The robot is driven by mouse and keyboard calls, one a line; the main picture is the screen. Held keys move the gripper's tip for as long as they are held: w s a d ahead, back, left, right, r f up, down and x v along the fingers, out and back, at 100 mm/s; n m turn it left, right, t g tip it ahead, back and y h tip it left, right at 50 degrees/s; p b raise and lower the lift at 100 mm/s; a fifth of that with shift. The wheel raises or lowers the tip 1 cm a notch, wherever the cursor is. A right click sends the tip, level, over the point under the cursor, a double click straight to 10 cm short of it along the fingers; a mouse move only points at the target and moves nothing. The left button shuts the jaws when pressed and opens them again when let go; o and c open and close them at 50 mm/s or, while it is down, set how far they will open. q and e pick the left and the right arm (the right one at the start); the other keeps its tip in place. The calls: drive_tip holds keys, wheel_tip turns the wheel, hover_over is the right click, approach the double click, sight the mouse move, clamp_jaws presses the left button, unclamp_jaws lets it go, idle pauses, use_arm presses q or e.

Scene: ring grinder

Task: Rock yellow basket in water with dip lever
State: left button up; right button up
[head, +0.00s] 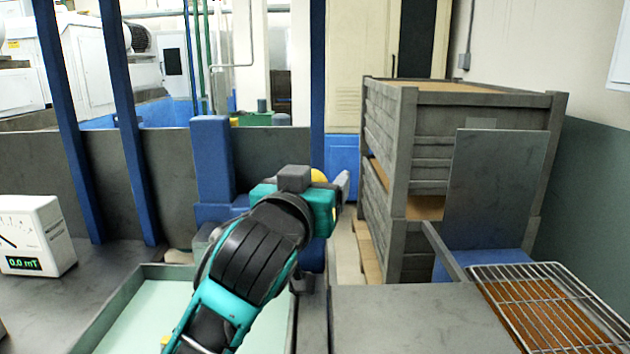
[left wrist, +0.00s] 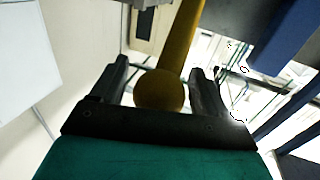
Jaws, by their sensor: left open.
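My left gripper (head: 340,186) is in the middle of the head view, in front of the blue post. In the left wrist view its two fingers (left wrist: 158,82) stand apart, open. A yellow ball knob (left wrist: 160,93) on a yellow rod (left wrist: 183,35), seemingly the dip lever, appears between them with a gap on each side. I cannot tell if they touch it. In the head view only a bit of the yellow knob (head: 319,175) shows behind my gripper. The pale green basin (head: 140,310) of water is at lower left, partly hidden by my arm. A small yellow bit (head: 165,341) shows there; the basket is otherwise hidden.
A white gauge box (head: 35,235) stands on the dark bench at left. A blue post (head: 212,160) rises behind the basin. Stacked grey crates (head: 420,180) stand at right. A wire rack (head: 550,300) lies at lower right, beside a bare grey top (head: 415,320).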

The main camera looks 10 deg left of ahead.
use_arm(q)
drive_tip(key=shift+f, duration=0.1)
clamp_jaws()
idle(0.5)
